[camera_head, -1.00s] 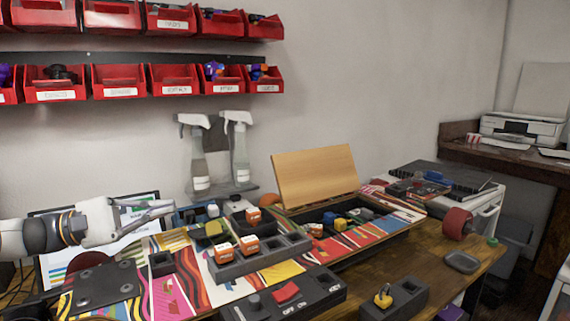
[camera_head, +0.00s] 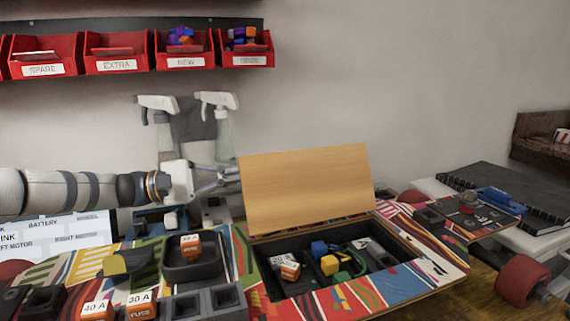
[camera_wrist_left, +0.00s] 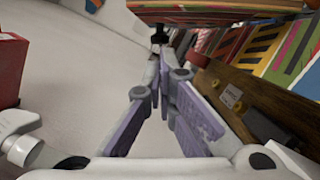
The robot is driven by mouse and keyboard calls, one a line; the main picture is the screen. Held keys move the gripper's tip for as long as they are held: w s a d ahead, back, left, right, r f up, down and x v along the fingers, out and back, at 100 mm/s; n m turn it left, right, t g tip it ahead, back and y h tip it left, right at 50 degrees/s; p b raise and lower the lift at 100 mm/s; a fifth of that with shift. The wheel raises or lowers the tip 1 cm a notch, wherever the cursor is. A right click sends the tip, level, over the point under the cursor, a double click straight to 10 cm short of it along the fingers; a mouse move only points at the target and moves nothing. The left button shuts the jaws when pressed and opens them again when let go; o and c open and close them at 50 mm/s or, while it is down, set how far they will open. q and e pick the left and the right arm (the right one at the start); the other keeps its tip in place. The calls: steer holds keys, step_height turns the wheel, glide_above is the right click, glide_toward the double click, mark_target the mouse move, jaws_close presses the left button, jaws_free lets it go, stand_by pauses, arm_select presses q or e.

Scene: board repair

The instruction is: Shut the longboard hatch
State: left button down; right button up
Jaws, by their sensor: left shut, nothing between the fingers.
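The hatch is a plain light-wood lid (camera_head: 305,190) standing open and tilted back at the rear edge of the compartment in the colourful longboard (camera_head: 430,250). The open compartment holds a fuse block marked 40 A (camera_head: 287,267), a blue and a yellow block and some dark parts. My left gripper (camera_head: 236,180) comes in from the left, its fingers beside the hatch's left edge, and partly behind it; I cannot tell whether they touch. In the left wrist view the shut, empty fingers (camera_wrist_left: 165,78) lie beside a wooden edge and striped board surfaces. My right gripper is not in view.
Fuse blocks (camera_head: 140,305) and a dark tray (camera_head: 192,260) sit on the longboard left of the compartment. Two spray bottles (camera_head: 160,130) hang on the wall behind my left arm. Red bins (camera_head: 115,55) are above. A red wheel (camera_head: 522,282) is at the right.

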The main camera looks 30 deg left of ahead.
mark_target(282, 165)
arm_select(q)
steer(key=x, duration=0.9)
steer(key=shift+s+d, duration=0.15)
steer(key=shift+s, duration=0.05)
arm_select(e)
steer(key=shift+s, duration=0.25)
arm_select(q)
steer(key=shift+r, duration=0.15)
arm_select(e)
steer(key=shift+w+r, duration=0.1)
arm_select(q)
steer(key=shift+s+d+r+m, duration=0.2)
steer(key=shift+m, duration=0.2)
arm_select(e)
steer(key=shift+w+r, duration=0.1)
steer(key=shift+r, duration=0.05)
